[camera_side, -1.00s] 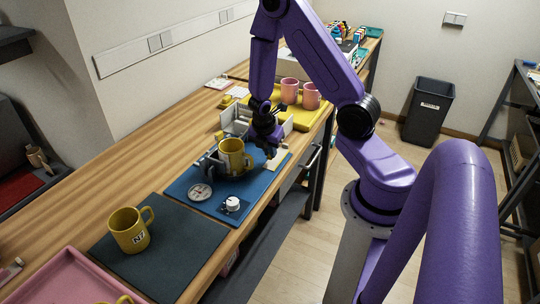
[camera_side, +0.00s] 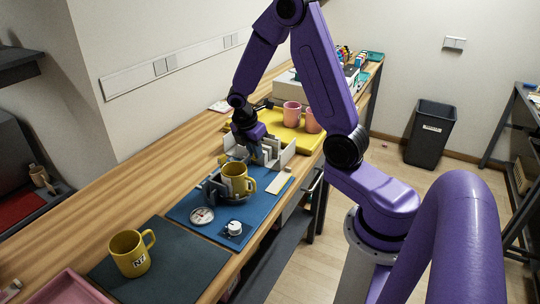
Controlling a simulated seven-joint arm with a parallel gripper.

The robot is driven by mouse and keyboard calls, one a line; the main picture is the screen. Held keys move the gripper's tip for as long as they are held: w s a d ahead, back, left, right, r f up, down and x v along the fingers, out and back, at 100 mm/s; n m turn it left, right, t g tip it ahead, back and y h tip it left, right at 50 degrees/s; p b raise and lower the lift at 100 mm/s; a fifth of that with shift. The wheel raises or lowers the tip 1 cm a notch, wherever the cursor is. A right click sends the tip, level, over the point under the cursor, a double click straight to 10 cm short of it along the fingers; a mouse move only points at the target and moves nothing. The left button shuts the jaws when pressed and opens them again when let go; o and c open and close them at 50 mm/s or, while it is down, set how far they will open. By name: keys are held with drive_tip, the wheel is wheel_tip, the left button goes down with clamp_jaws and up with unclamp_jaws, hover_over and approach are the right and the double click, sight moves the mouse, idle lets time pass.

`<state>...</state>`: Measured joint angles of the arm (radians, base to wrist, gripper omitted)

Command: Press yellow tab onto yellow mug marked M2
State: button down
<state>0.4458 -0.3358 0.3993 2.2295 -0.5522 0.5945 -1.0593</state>
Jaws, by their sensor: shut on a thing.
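A yellow mug (camera_side: 235,178) stands upright in a dark grey holder (camera_side: 214,190) on a blue mat; no mark on it can be read. Another yellow mug (camera_side: 130,257) stands on a dark mat at the front left, with a white label that looks like N7, though it is too small to be sure. My gripper (camera_side: 258,154) is low at the grey and white slotted rack (camera_side: 285,151), behind the mug in the holder and apart from it. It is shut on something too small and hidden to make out. I cannot pick out the yellow tab.
A round dial (camera_side: 202,216) and a white knob (camera_side: 235,228) are in front of the holder. Pink mugs (camera_side: 292,113) stand on a yellow tray (camera_side: 275,124) behind the rack. A pink tray (camera_side: 65,289) is at the front left.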

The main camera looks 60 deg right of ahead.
sight(221, 165)
drive_tip(key=w+a+r+m, duration=0.2)
drive_tip(key=w+a+r, duration=0.3)
drive_tip(key=a, duration=0.4)
drive_tip(key=shift+g, duration=0.4)
drive_tip(key=shift+w+a+f, duration=0.1)
drive_tip(key=shift+w+f, duration=0.1)
drive_tip(key=shift+f, duration=1.4)
drive_tip(key=shift+w+f, duration=0.2)
drive_tip(key=shift+f, duration=1.35)
drive_tip(key=shift+f, duration=0.55)
drive_tip(key=c, duration=1.1)
unclamp_jaws()
